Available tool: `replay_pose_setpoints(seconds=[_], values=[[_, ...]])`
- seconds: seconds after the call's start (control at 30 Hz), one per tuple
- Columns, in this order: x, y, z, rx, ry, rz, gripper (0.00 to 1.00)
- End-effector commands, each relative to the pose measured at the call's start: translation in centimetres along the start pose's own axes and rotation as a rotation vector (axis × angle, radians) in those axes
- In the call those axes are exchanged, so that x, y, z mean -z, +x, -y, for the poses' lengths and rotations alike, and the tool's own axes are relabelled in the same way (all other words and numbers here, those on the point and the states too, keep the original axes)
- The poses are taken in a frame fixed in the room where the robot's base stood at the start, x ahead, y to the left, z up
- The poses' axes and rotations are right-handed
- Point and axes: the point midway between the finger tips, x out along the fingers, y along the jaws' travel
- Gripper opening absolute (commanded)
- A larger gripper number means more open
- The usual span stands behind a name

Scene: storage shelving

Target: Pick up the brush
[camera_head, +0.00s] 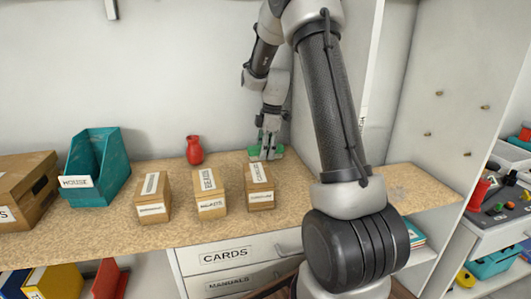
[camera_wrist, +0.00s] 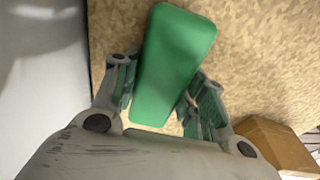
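The brush shows as a green, rounded, block-shaped back (camera_wrist: 175,62) in the wrist view; no bristles are visible. In the head view the green brush (camera_head: 277,152) is on the wooden shelf, behind the rightmost small box and partly hidden by my gripper. My gripper (camera_head: 265,153) points down over it. In the wrist view the two fingers of my gripper (camera_wrist: 160,100) stand on either side of the brush's near end, with narrow gaps visible beside it. The gripper looks open around the brush, not closed on it.
Three small labelled cardboard boxes (camera_head: 210,194) stand in front and to the left; a box corner (camera_wrist: 275,145) shows near the right finger. A red vase (camera_head: 194,150), teal bin (camera_head: 97,165) and larger carton (camera_head: 25,185) are further left. The back wall is close behind.

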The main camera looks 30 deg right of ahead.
Motion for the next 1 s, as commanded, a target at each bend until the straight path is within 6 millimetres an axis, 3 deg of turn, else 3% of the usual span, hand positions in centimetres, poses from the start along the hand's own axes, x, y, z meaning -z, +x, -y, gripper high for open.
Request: replay_pose_setpoints(seconds=[0.33,0.7,1.0], values=[[0.1,-0.7,-0.1,-0.003,0.000,0.000,0.17],[1.2,-7.9,-0.1,-0.003,0.000,0.000,0.17],[1.5,-9.9,0.0,0.002,0.001,0.001,0.17]])
